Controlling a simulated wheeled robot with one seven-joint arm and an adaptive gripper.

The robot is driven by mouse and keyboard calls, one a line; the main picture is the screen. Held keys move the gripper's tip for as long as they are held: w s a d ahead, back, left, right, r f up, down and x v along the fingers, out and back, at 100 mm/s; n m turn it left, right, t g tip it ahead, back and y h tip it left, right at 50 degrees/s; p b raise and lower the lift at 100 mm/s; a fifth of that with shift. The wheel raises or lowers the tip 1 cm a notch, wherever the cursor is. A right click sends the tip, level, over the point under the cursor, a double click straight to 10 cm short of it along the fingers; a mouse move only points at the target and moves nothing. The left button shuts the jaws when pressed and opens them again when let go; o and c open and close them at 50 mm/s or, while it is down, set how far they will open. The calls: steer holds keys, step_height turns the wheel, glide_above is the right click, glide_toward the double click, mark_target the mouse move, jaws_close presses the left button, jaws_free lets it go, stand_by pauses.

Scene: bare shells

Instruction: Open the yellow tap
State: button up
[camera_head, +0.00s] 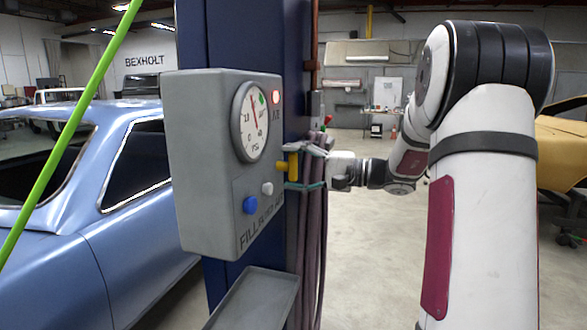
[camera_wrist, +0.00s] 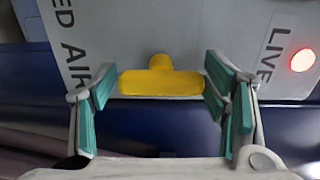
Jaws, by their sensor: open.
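The yellow tap (camera_head: 293,166) sticks out from the right-hand face of the grey panel box (camera_head: 205,150). In the wrist view the tap (camera_wrist: 160,82) is a T: a short stem with a crossbar lying level across the picture. My gripper (camera_head: 305,168) reaches it from the right in the head view. In the wrist view my gripper (camera_wrist: 159,88) is open, with one teal-padded finger at each end of the crossbar. The fingertips are very close to the bar ends; I cannot tell whether they touch. Part of the tap is hidden by the fingers in the head view.
The box carries a dial gauge (camera_head: 250,122), a blue button (camera_head: 250,205), a pale button (camera_head: 267,188) and a lit red lamp (camera_head: 276,97). Purple hoses (camera_head: 312,245) hang just below my gripper. A grey tray (camera_head: 250,300) juts out underneath. A blue car (camera_head: 130,215) stands left.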

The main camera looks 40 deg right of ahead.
steer(key=v, duration=1.2)
steer(key=shift+d, duration=0.1)
